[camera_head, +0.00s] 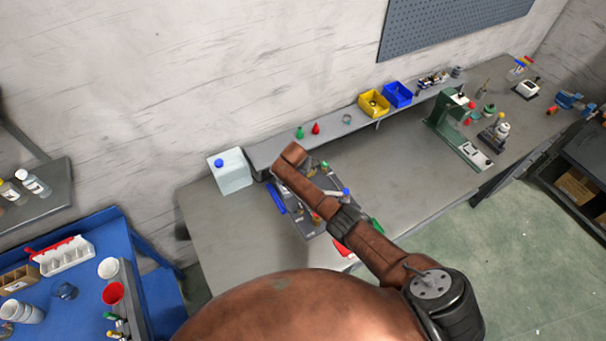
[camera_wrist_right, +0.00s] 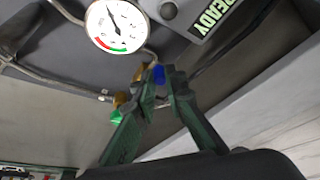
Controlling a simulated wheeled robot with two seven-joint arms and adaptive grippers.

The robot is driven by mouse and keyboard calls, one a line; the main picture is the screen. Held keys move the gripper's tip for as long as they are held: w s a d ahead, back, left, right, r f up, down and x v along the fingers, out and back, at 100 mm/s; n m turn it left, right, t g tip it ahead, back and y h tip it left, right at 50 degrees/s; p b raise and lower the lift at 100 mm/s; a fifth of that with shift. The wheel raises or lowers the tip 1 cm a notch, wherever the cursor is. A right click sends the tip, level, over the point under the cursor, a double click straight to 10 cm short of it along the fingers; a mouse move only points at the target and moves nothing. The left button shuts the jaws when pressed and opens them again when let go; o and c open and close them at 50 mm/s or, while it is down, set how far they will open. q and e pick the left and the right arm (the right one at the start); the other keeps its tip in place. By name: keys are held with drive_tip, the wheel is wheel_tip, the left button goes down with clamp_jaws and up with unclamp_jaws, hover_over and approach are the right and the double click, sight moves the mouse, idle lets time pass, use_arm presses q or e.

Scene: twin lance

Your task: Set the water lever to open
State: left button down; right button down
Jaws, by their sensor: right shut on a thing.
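In the right wrist view, the blue water lever (camera_wrist_right: 158,75) stands between the green fingertips of my right gripper (camera_wrist_right: 157,82), which is shut on it. A brass fitting sits beside it. A second, green lever (camera_wrist_right: 116,116) on a brass valve is to the left of the fingers. A round pressure gauge (camera_wrist_right: 117,26) and a plate marked READY (camera_wrist_right: 213,15) are on the panel above. In the head view, my brown right arm crosses over the panel (camera_head: 300,222) and hides much of it, with the fingertips not clear. My left gripper is not seen.
The grey workbench (camera_head: 225,225) holds a white container with a blue cap (camera_head: 230,174) at left. A raised shelf carries yellow (camera_head: 374,103) and blue (camera_head: 398,95) bins. A green press (camera_head: 452,120) stands at right. The bench between panel and press is clear.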

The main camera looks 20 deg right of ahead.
drive_tip(key=shift+w+r, duration=0.1)
drive_tip(key=shift+w, duration=0.05)
idle(0.4)
drive_tip(key=c, duration=2)
unclamp_jaws()
drive_tip(key=shift+o, duration=0.2)
drive_tip(key=v, duration=1.1)
drive_tip(key=shift+r, duration=0.4)
drive_tip(key=shift+a, duration=0.1)
